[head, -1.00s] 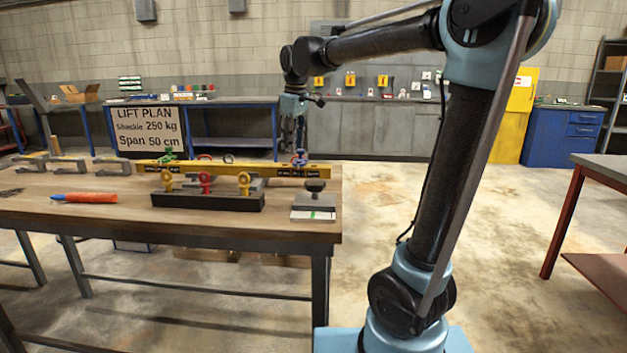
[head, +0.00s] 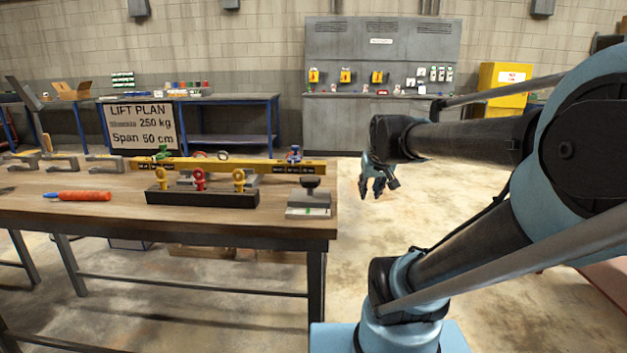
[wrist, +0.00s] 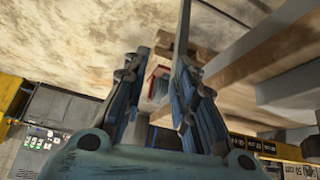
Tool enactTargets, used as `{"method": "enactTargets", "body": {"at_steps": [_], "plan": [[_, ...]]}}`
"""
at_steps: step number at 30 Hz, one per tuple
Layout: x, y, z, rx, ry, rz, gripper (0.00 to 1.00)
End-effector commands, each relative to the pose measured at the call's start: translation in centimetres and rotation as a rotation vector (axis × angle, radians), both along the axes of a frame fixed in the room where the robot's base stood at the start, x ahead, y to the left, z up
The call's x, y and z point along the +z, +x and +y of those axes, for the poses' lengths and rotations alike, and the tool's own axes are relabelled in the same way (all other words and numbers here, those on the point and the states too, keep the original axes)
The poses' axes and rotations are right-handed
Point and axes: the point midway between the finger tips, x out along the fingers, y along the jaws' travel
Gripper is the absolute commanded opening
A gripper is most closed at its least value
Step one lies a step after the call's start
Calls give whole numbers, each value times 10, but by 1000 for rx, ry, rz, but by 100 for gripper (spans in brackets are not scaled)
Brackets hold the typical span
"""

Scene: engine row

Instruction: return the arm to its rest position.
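My gripper (head: 373,190) hangs fingers down in free air, just right of the workbench's right end in the head view. My arm is bent, with its forearm reaching left to the wrist. In the wrist view the two fingers of my gripper (wrist: 163,95) stand apart, with nothing seen between them but the background. The yellow spreader beam (head: 230,166) lies on the workbench (head: 120,222), left of my gripper and apart from it.
On the bench are a black block (head: 200,198) with red and yellow eyebolts, a grey block (head: 308,205) with a black knob, an orange tool (head: 85,196) and several clamps. A grey cabinet (head: 380,60) stands behind. The floor right of the bench is clear.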

Motion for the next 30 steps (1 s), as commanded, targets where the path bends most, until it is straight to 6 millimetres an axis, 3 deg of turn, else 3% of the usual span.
{"method": "enactTargets", "body": {"at_steps": [7, 14, 24, 30], "plan": [[-23, -17, -21, -107, 33, -46, 26], [-60, -63, -19, -93, 20, 92, 26], [-118, -146, -19, -84, 4, 322, 26], [-131, -167, -19, -81, -1, 382, 26]]}}
